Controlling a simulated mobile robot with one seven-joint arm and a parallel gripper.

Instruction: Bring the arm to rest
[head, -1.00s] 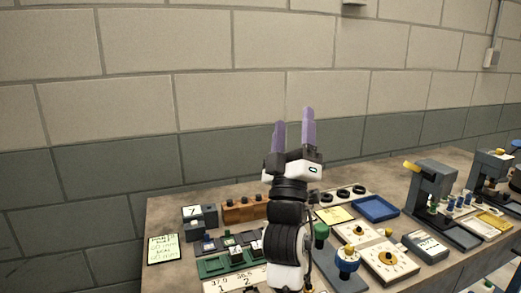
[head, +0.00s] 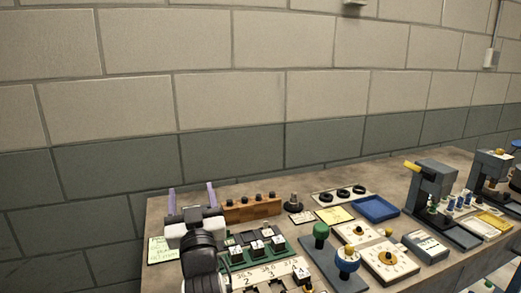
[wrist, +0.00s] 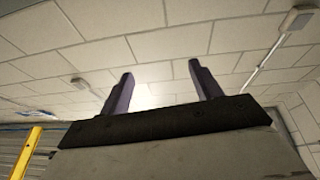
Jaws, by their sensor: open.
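My gripper (head: 191,199) is at the left end of the bench in the head view. Its two purple fingers point up and stand apart, with nothing between them. The wrist view shows the same open fingers (wrist: 160,90) against the block wall and ceiling area. My arm comes up from the lower edge of the head view and hides part of the bench's left end, including part of a handwritten note (head: 160,250).
The bench (head: 400,176) carries a wooden block with knobs (head: 252,208), a green tray (head: 276,250), a blue tray (head: 376,208), a green-knobbed post (head: 320,232) and a grey press (head: 436,188). The block wall (head: 260,90) behind is bare; the air above the bench is free.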

